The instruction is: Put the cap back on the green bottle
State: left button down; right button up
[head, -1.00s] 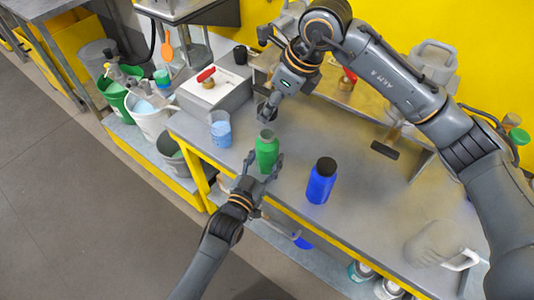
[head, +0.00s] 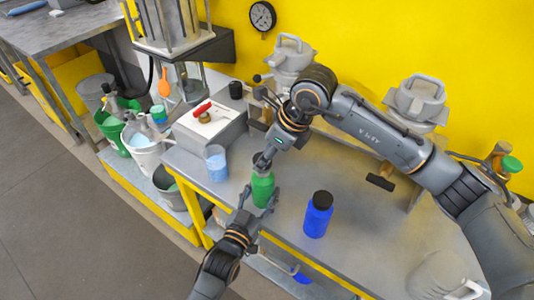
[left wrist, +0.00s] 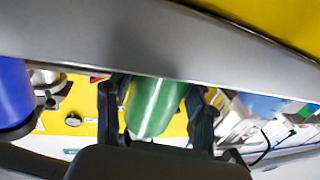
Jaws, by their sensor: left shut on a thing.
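The green bottle (head: 262,190) stands upright near the front edge of the bench. My left gripper (head: 252,197) is shut around its side; in the left wrist view the bottle (left wrist: 155,105) sits between my two dark fingers. My right gripper (head: 262,161) is directly above the bottle, its fingertips at the mouth. A dark shape shows at these fingertips, but I cannot tell whether it is the cap or only fingers. The right gripper hides the bottle's mouth.
A blue bottle (head: 318,216) with a black cap stands to the right. A beaker of blue liquid (head: 216,164) stands to the left. Behind it is a grey box (head: 212,130) with a red-handled valve. A small black cylinder (head: 236,90) stands further back.

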aim_at(263, 185)
jog(key=shift+f, duration=0.85)
jog(key=shift+f, duration=0.6)
